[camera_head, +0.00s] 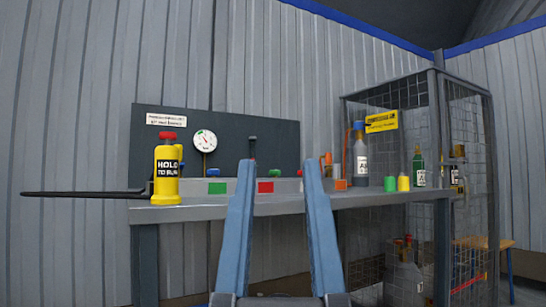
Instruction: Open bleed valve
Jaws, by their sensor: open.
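My gripper (279,168) is in the lower middle, in front of the bench, its two blue-grey fingers wide apart and empty. Small fittings stand at the back of the bench: a blue knob (213,173), a green knob (274,173) and an upright dark stem (252,147) just behind the left fingertip. Which of them is the bleed valve I cannot tell. A round white gauge (204,141) is on the dark back panel (282,133). The fingers hide part of the bench.
A yellow "HOLD" bottle (167,176) with a red top stands at the bench's left end, by a long black rod (85,194) jutting left. Green (390,184) and yellow (403,183) cylinders and bottles stand right on the bench (345,200). A mesh cage (465,130) is at right.

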